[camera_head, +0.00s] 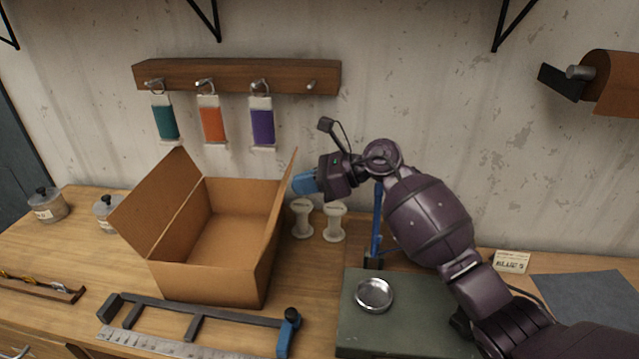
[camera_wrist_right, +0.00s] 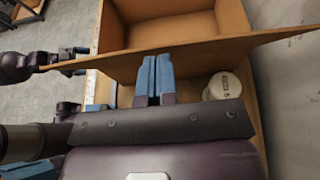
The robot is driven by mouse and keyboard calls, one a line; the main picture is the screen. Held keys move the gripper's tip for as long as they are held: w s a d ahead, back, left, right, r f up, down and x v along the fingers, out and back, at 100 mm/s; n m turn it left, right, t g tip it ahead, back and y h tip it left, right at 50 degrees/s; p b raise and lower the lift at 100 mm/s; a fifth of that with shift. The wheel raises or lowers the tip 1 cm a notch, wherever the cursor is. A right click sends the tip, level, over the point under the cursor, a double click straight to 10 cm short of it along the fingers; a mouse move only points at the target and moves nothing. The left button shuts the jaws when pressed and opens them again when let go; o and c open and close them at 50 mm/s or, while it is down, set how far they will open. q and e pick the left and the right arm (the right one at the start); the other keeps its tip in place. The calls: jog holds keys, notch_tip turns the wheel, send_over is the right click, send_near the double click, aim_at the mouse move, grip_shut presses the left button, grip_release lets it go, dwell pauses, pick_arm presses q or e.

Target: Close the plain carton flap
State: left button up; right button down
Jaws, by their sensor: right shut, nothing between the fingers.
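The plain carton (camera_head: 213,284) stands open-topped on the bench. Its left flap (camera_head: 158,200) leans outward to the left, and its right flap (camera_head: 283,198) stands raised. My right gripper (camera_head: 305,184) is shut and empty, just right of the right flap near its upper part. In the right wrist view its blue fingertips (camera_wrist_right: 153,76) are close against the flap (camera_wrist_right: 210,52); I cannot tell whether they touch. The carton interior (camera_wrist_right: 170,30) shows beyond the flap. What looks like my left gripper (camera_wrist_right: 72,60) is at the left of the wrist view, its jaws unclear.
Two white spools (camera_head: 318,221) stand behind the carton's right side. A clamp (camera_head: 200,311) and a ruler lie in front of it. A green box (camera_head: 410,320) with a metal dish (camera_head: 374,295) is at right. Tags hang from a wall rack (camera_head: 236,76).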

jog(key=shift+a+r, duration=0.1)
jog(key=shift+a, duration=0.15)
dwell(0.3)
